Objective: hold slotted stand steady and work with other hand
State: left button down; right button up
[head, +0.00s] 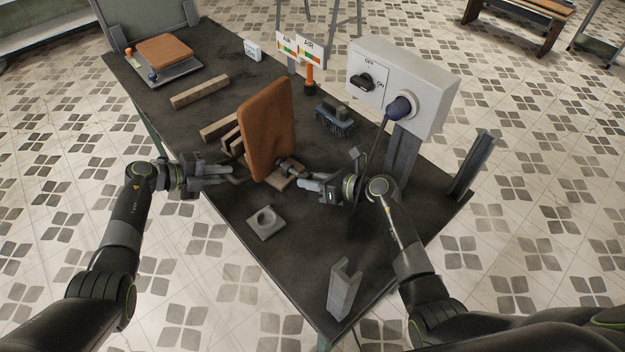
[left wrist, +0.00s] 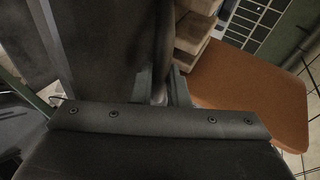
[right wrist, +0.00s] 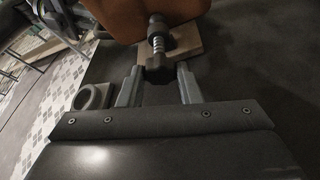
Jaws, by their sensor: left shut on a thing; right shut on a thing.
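The slotted stand (head: 226,132) is made of pale wooden blocks, and a brown curved board (head: 268,130) stands upright in it. The board also shows in the left wrist view (left wrist: 250,88), beside the stand's blocks (left wrist: 196,30). My left gripper (head: 232,172) is shut at the stand's near left side; its grip point is mostly hidden. A dark knob (right wrist: 159,68) on a spring-wrapped bolt points out from the stand's wooden base (right wrist: 182,45), in front of the board. My right gripper (head: 302,183) is shut on this knob, which sits between its fingertips in the right wrist view.
A grey block with a round recess (head: 265,222) lies on the near table. A brush (head: 334,118), a switch box (head: 402,85) and an upright metal bracket (head: 344,288) stand to the right. Another brown board (head: 164,50) lies at the far left. A loose wooden bar (head: 200,92) lies behind the stand.

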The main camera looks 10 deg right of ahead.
jog(key=shift+d+f+m+g+y, duration=0.15)
jog(key=shift+m+g+y, duration=0.25)
jog(key=shift+m+y, duration=0.75)
jog(key=shift+m+h, duration=0.25)
jog(key=shift+m, duration=0.1)
jog(key=o, duration=1)
jog(key=shift+c, duration=0.2)
notch_tip(320, 180, up, 10)
